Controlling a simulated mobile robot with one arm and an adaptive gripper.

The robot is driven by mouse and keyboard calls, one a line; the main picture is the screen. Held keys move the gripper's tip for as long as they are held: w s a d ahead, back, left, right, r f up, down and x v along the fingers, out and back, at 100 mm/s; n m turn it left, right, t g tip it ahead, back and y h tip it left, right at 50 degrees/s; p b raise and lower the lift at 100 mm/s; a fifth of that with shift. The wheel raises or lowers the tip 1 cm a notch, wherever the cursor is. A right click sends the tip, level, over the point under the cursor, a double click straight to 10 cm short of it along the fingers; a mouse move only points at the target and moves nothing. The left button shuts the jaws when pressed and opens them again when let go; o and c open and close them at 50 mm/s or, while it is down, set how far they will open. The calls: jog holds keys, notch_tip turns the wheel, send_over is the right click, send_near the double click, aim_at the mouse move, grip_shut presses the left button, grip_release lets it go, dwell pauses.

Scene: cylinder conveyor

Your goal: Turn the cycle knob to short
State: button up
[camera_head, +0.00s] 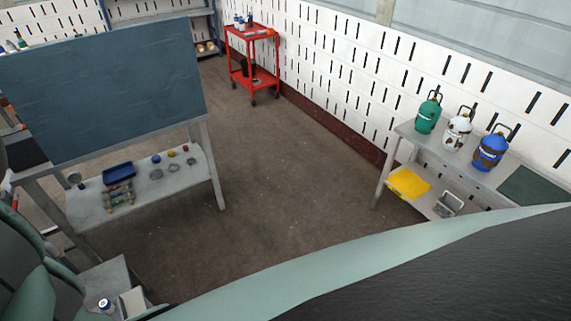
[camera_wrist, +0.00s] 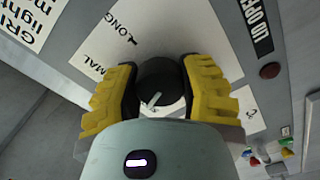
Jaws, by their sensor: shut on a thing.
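In the wrist view, a round black knob (camera_wrist: 160,80) with a white pointer mark sits on a grey panel (camera_wrist: 185,18). My gripper (camera_wrist: 160,88) has its two yellow fingers closed on either side of the knob. The white mark lies on the knob's lower side in the picture, slanting down to the left. A white label plate behind it reads "LONG" at the upper left and an ending "MAL" at the left. A label at the lower right is mostly hidden by my finger. The knob does not show in the head view.
A dark red round button (camera_wrist: 270,70) and a black label sit right of the knob. Small coloured objects (camera_wrist: 265,155) lie at the lower right. In the head view are a red cart (camera_head: 251,62), a bench with gas canisters (camera_head: 457,132) and open floor.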

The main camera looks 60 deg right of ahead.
jog(key=shift+s+n+b, duration=0.1)
jog(key=shift+n+b, duration=0.4)
jog(key=shift+n, duration=0.3)
jog(key=o, duration=1.2)
jog(key=shift+o, duration=0.2)
jog(key=v, duration=1.2)
